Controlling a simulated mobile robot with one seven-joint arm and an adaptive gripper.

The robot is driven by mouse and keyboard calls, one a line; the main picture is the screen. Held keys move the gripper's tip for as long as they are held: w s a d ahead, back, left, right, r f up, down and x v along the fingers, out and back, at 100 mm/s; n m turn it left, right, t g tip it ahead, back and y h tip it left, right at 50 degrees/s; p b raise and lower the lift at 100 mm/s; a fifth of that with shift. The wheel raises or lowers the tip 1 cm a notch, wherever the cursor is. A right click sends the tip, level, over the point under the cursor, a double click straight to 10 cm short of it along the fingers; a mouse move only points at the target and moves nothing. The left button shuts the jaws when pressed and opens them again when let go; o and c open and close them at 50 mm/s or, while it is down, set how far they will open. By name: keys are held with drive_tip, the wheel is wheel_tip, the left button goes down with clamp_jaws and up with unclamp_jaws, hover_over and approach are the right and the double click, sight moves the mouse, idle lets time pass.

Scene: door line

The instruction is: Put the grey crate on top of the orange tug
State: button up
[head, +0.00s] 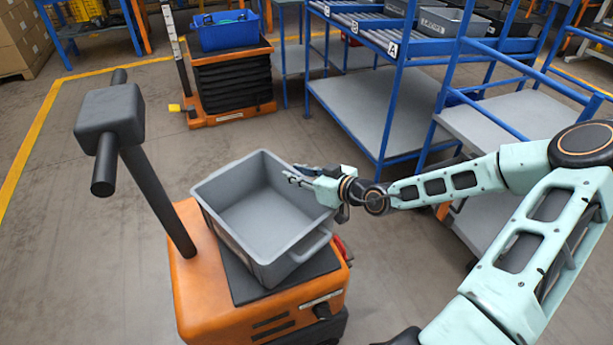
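The grey crate (252,215) is an open, empty bin with a bar handle on its near right side. It sits upright on the black top pad (243,285) of the orange tug (195,275), turned at an angle to it. A black post with a T-shaped handle rises from the tug's left side. My gripper (289,173) is at the crate's far right rim, with its fingers pointing left over the crate's inside. The two fingers look apart with nothing between them. Whether they touch the rim is hard to tell.
An orange lift table (233,85) with black bellows holds a blue bin (225,31) at the back. Blue-framed roller racks (365,110) with grey shelves and more bins stand at the back right. Grey floor left of the tug is clear, with a yellow line (35,130).

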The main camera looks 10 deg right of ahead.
drive_tip(key=p+v, duration=0.4)
drive_tip(key=v, duration=0.7)
drive_tip(key=shift+s+d+r+p, duration=0.2)
drive_tip(key=shift+s+d+p, duration=0.05)
drive_tip(key=shift+s+p, duration=0.1)
